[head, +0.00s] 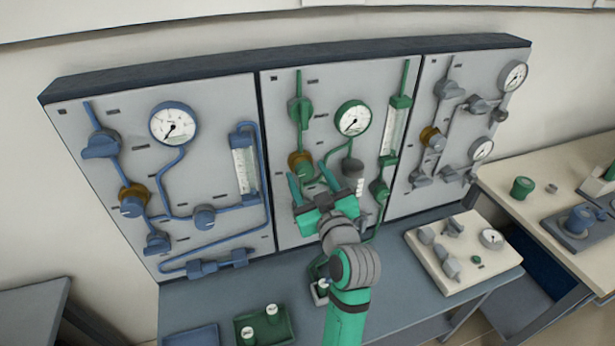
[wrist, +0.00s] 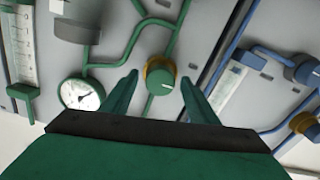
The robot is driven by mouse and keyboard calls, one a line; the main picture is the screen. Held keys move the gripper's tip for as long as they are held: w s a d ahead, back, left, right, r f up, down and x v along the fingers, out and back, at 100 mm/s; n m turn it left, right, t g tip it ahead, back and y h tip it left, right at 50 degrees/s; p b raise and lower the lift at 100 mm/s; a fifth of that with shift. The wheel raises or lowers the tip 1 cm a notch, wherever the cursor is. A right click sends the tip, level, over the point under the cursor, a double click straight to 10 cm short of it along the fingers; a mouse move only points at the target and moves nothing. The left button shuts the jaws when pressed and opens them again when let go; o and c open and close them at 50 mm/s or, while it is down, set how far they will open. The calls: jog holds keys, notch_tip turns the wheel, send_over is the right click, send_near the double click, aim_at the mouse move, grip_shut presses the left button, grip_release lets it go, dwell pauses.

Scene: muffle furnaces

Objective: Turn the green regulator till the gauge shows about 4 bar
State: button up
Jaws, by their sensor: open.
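The green regulator (head: 302,170) is a round green knob with a white mark and a brass collar, on the middle green panel. It also shows in the wrist view (wrist: 160,79), between my fingers, with a gap on each side. My gripper (head: 309,177) is open in front of it; the wrist view shows both green fingertips (wrist: 158,80) apart and empty. The gauge (head: 352,118) is a white dial with a green rim, up and right of the regulator. It shows left of my fingers in the wrist view (wrist: 82,94). Its needle shows, but the scale is too small to read.
A green valve handle (head: 301,110) sits above the regulator, and a flow tube (head: 393,130) right of the gauge. Blue (head: 160,215) and grey (head: 455,75) panels flank it. A bench (head: 225,290) below carries trays and a board (head: 463,255) with parts.

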jog(key=shift+c, duration=0.2)
jog(key=c, duration=1)
jog(key=m, duration=0.3)
jog(key=shift+m, duration=0.3)
jog(key=m, duration=0.4)
jog(key=shift+m, duration=0.3)
jog(key=m, duration=1.3)
